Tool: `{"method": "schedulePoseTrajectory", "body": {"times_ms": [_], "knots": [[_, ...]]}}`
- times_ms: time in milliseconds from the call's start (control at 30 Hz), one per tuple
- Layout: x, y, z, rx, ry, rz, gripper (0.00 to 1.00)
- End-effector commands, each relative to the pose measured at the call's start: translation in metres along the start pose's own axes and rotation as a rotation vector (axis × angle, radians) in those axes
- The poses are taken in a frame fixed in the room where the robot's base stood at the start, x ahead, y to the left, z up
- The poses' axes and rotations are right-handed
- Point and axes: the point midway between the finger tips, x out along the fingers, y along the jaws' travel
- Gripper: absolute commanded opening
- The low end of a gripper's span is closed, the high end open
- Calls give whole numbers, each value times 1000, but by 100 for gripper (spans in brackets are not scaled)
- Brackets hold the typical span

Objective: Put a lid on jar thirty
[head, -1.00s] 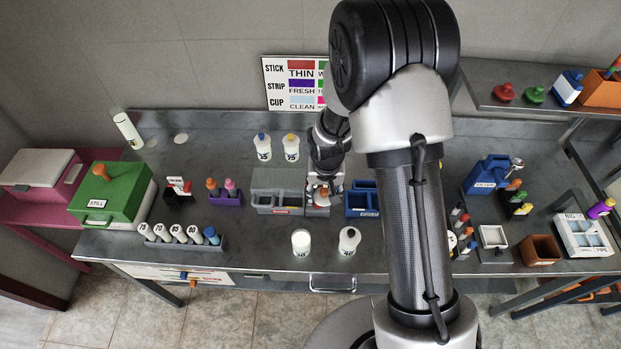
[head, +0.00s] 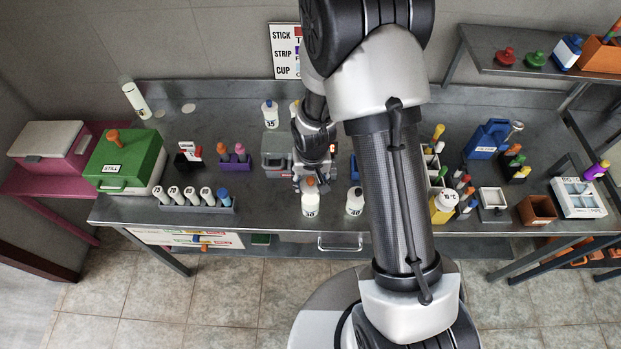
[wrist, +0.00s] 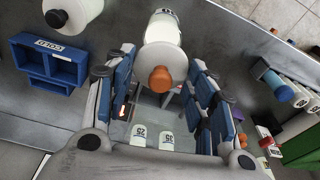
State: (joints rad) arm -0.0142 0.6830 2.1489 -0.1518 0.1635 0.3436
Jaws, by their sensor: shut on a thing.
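Jar thirty (head: 311,209), white with a dark number label that is small in the head view, stands upright near the bench's front edge. My gripper (head: 311,181) is directly above it, pointing down. In the wrist view, my gripper (wrist: 161,80) is shut on a pale round lid with an orange knob (wrist: 160,79), between its blue-padded fingers. The lid lines up with the white jar body (wrist: 163,28) behind it. The orange knob (head: 310,181) also shows at the jar's top in the head view. I cannot tell whether the lid is seated or just above the rim.
A second white jar (head: 355,202) stands close to the right. A rack of numbered white tubes (head: 190,208) is to the left. A grey container (head: 277,150) and bottles 15 (head: 269,115) and 25 stand behind. A blue box marked COLD (wrist: 48,62) is nearby.

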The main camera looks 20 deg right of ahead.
Motion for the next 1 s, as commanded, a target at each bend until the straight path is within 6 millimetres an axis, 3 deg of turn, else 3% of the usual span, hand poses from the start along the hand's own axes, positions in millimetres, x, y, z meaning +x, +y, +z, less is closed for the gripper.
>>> {"method": "schedulePoseTrajectory", "body": {"times_ms": [1000], "knots": [[58,0,9,0,0,0,34]]}}
